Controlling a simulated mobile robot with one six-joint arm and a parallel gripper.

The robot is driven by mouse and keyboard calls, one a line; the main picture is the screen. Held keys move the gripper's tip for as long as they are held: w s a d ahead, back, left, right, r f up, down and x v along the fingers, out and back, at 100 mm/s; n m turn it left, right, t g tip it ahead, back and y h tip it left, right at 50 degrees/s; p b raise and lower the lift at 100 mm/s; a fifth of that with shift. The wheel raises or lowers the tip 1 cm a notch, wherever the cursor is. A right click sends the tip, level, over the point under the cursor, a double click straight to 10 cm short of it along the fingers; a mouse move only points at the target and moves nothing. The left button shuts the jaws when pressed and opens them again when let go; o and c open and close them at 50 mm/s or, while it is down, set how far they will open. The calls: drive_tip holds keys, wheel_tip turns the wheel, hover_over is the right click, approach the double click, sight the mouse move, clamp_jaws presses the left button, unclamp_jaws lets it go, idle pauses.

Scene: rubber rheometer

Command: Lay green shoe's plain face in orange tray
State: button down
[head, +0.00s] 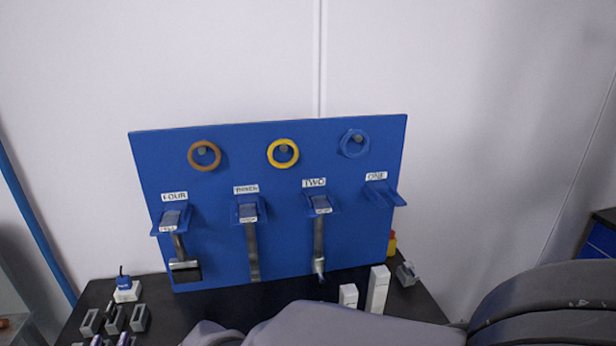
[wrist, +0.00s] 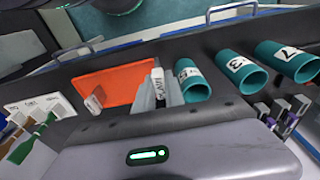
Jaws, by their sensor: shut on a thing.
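The orange tray (wrist: 108,86) lies on the dark surface just beyond my gripper, left of the fingers in the wrist view. My gripper (wrist: 157,88) has its two grey fingers close together, shut on a small pale piece (wrist: 158,76) with dark lettering and a dark end. The fingers are beside the tray's right edge in the picture; the height between them cannot be told. Most of the held piece is hidden, and I cannot tell whether it is the green shoe. No green shoe is clearly seen elsewhere. The head view shows neither tray nor fingers.
Teal numbered tubes (wrist: 243,70) stand right of the fingers. Green and brown handled items (wrist: 30,142) are at far left. A blue board (head: 225,140) with rings and labelled hooks stands upright on the dark table.

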drive_tip(key=w+d+f+b, duration=0.1)
drive_tip(key=w, duration=0.1)
drive_tip(key=w+d+f+b, duration=0.1)
drive_tip(key=w+d, duration=0.1)
drive_tip(key=w+d+f+b, duration=0.1)
drive_tip(key=w+d+f, duration=0.1)
drive_tip(key=shift+d, duration=0.15)
drive_tip(key=shift+w+f+b, duration=0.1)
drive_tip(key=shift+f+b, duration=0.3)
drive_tip(key=c, duration=1.4)
unclamp_jaws()
drive_tip(key=shift+r, duration=0.15)
wheel_tip(320, 180, up, 12)
drive_tip(key=s+p, duration=0.1)
drive_tip(key=p, duration=0.5)
drive_tip(key=s+d+r+m+t, duration=0.2)
drive_tip(key=s+d+r+m, duration=0.1)
drive_tip(key=d, duration=0.5)
drive_tip(key=s+d+r+m+t+y, duration=0.1)
drive_tip(key=s+d+r+m+t, duration=0.1)
drive_tip(key=d+r, duration=0.4)
drive_tip(key=shift+s+d+m+y, duration=0.3)
drive_tip(key=shift+s+d+m, duration=0.25)
drive_tip(key=shift+d+m, duration=0.6)
